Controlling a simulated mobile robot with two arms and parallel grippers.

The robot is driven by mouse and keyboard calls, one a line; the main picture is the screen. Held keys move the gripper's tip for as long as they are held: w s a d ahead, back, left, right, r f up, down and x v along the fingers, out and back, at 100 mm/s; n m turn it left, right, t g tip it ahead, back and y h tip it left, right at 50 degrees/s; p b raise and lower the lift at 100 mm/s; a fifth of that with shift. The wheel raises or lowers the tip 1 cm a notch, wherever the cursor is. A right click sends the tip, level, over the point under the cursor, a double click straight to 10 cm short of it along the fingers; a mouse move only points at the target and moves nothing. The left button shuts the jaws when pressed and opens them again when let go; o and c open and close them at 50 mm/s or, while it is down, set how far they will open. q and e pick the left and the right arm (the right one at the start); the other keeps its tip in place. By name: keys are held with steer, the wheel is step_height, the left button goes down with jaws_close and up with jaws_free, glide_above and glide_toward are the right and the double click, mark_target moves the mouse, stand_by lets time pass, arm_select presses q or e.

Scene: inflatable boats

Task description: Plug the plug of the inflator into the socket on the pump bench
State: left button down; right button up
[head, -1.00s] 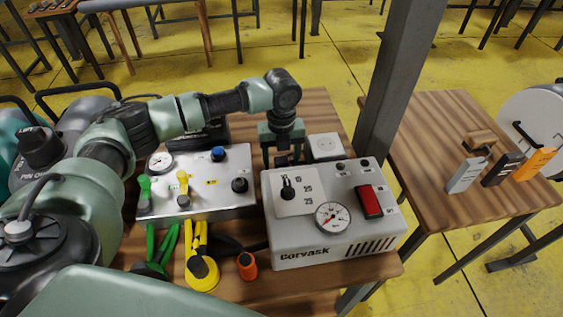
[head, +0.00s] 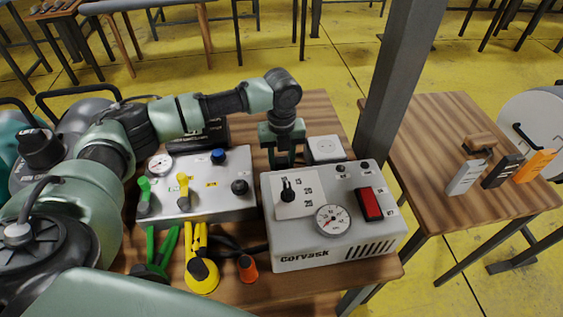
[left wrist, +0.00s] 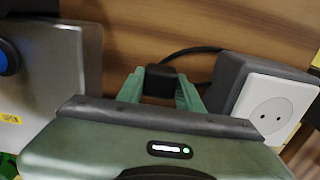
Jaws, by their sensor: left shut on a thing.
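The inflator (head: 300,254) is a grey-white box marked "Corvask", with a gauge, a black knob and a red switch, on the wooden pump bench. The socket (head: 325,146) is a pale block behind it; in the left wrist view its white face (left wrist: 268,116) has a round recess with two holes. My left gripper (head: 285,160) points down behind the inflator, left of the socket. In the left wrist view its fingers (left wrist: 161,84) are shut on the black plug (left wrist: 163,80), whose cord runs right, behind the socket block. The plug and socket are apart. My right gripper is out of view.
A metal panel (head: 205,205) with a gauge and levers stands left of the inflator. Green and yellow tools and an orange-capped part (head: 247,268) lie in front. A grey post (head: 398,80) rises right of the socket. A side table (head: 430,150) holds tags.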

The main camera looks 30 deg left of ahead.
mark_target(282, 160)
arm_select(q)
step_height(282, 160, up, 19)
steer(key=shift+r+b, duration=0.2)
steer(key=shift+b, duration=0.1)
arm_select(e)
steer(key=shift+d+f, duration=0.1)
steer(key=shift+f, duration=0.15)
